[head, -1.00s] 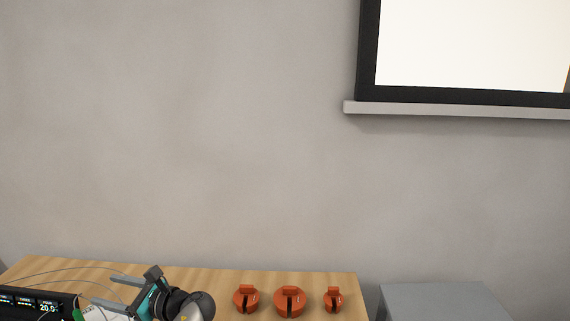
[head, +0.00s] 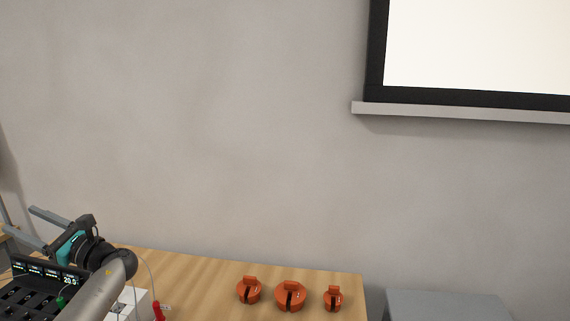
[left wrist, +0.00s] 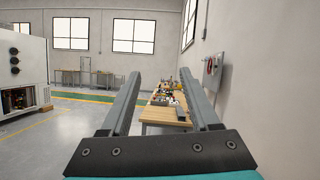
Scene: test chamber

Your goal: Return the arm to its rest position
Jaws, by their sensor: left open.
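My left gripper (head: 37,232) is at the lower left of the head view, raised above the left end of the wooden table (head: 210,268). Its fingers point left and are apart, with nothing between them. In the left wrist view the two fingers of the left gripper (left wrist: 160,98) stand wide apart, with only the distant room and a table between them. My left arm comes up from the bottom edge. My right gripper is not in view.
Three orange slotted pieces (head: 290,296) stand in a row on the table. A black device with lit displays (head: 45,275), a white box and a red-handled item (head: 158,311) are near my arm. A grey surface (head: 447,305) is at right. The wall is behind.

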